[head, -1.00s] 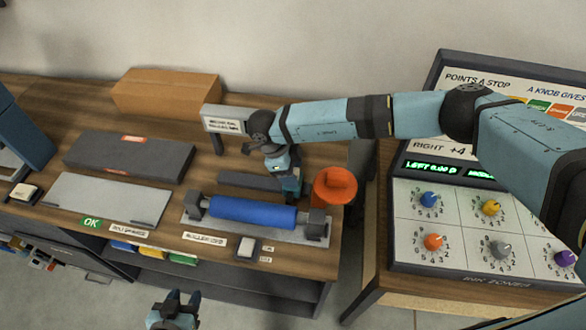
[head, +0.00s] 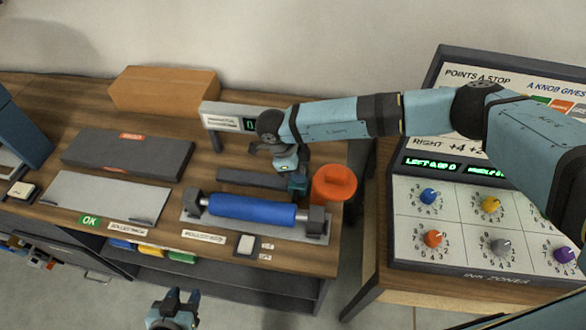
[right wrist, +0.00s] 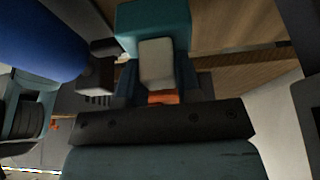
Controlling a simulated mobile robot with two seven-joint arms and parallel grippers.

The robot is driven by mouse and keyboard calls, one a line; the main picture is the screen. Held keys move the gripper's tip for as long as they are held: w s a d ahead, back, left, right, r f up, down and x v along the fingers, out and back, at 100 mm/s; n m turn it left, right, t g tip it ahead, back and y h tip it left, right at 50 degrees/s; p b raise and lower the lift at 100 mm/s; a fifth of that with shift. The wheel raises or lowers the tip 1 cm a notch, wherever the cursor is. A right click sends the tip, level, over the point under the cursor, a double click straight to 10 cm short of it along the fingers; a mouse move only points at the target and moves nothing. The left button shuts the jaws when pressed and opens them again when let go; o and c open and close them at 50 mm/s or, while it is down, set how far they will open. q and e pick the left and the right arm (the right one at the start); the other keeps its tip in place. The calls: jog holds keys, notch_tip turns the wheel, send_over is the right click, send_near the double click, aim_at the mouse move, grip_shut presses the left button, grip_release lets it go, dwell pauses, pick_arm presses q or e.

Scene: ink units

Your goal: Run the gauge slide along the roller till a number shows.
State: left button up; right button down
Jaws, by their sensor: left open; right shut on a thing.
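The blue roller (head: 250,208) lies between two dark end blocks on a grey plate. A dark rail (head: 252,179) runs behind it. The teal gauge slide (head: 299,187) is at the rail's right end, behind the roller's right end. My right gripper (head: 295,172) is shut on it; the right wrist view shows the slide's teal body (right wrist: 152,22) and its cream grip (right wrist: 157,63) between my fingers. The gauge display (head: 224,121) stands behind; part of a green digit shows beside my arm, the rest is hidden. My left gripper (head: 178,296) is open and empty, low in front of the bench.
An orange round container (head: 334,184) stands close right of the slide. A cardboard box (head: 165,92), a dark long box (head: 128,156) and a light plate (head: 105,197) are to the left. A knob panel (head: 480,215) stands right, past a gap.

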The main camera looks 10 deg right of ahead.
jog(key=c, duration=1.1)
grip_release()
jog(key=shift+d, duration=0.15)
jog(key=o, duration=0.3)
jog(key=shift+s+d, duration=0.1)
jog(key=shift+r, duration=0.1)
jog(key=b+v, duration=0.2)
jog(key=v, duration=1.1)
jog(key=shift+a+r+b, duration=0.25)
jog(key=shift+b, duration=0.1)
